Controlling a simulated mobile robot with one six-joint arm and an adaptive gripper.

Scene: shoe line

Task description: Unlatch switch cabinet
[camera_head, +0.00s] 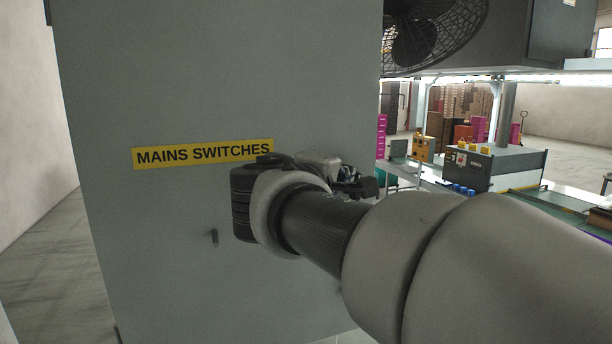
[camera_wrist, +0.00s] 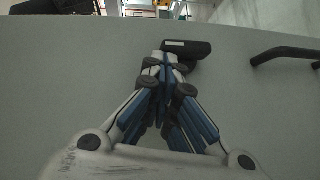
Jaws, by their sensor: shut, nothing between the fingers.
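The switch cabinet (camera_head: 150,80) is a tall grey-green box with a yellow "MAINS SWITCHES" label (camera_head: 203,153). In the wrist view the cabinet face (camera_wrist: 50,60) fills most of the picture. A short black latch-like piece (camera_wrist: 190,48) is at the top middle, and a dark bar handle (camera_wrist: 285,54) is at the right. My gripper (camera_wrist: 166,58) is shut and empty, its fingertips overlapping the black piece's left end; I cannot tell whether they touch it.
A black caged fan (camera_head: 430,35) hangs at the upper right, beside the cabinet. Behind it are a workbench with a grey machine (camera_head: 500,167) and a yellow control box (camera_head: 424,148). Clear floor (camera_head: 35,235) lies to the left of the cabinet.

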